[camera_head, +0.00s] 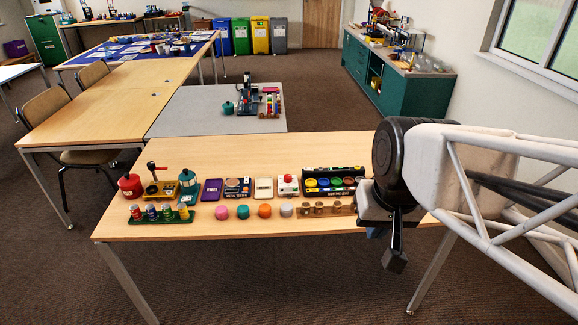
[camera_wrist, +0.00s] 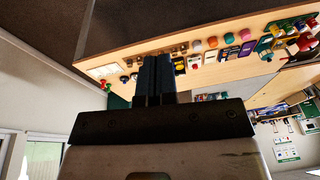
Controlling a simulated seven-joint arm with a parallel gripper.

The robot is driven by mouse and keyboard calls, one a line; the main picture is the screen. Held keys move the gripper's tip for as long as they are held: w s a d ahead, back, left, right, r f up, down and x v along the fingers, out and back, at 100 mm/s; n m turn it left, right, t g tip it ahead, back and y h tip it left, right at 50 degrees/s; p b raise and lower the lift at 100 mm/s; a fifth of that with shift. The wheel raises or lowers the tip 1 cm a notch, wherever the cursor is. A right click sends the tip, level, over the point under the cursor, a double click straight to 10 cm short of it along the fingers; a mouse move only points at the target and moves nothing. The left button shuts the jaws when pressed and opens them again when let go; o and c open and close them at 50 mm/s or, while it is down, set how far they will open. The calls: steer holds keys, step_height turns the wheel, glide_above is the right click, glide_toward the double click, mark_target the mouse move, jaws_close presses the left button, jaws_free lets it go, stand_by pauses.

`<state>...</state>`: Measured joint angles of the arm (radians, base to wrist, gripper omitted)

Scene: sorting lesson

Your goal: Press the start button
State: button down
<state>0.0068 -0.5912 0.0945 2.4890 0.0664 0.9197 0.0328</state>
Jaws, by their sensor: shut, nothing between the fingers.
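A small white box with a red domed button (camera_head: 288,179) on top stands in the back row on the near wooden table, right of the middle of the row. It is the only button I can make out, and any label on it is too small to read. In the wrist view a small white box with red on it (camera_wrist: 194,62) shows beyond the fingers. My gripper (camera_head: 395,254) is at the table's right part, right of the button box and apart from it. Its fingers also show in the wrist view (camera_wrist: 155,75), shut and empty.
A black rack with coloured cups (camera_head: 332,181) stands right of the button box. Left of it are a pale flat device (camera_head: 263,188), a purple tablet (camera_head: 212,190) and a teal lantern (camera_head: 188,186). Coloured round pieces (camera_head: 243,212) lie in front.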

steer(key=w+a+m+y, duration=0.2)
steer(key=w+a, duration=0.1)
steer(key=w, duration=0.5)
steer(key=w+a+m+y, duration=0.1)
steer(key=w+a+m, duration=0.1)
steer(key=w, duration=0.6)
steer(key=m+t+y, duration=0.3)
steer(key=m+t, duration=0.1)
steer(key=m, duration=1)
glide_above(295, 189)
step_height(295, 189, down, 25)
steer(key=shift+a, duration=0.1)
steer(key=shift+f, duration=4.3)
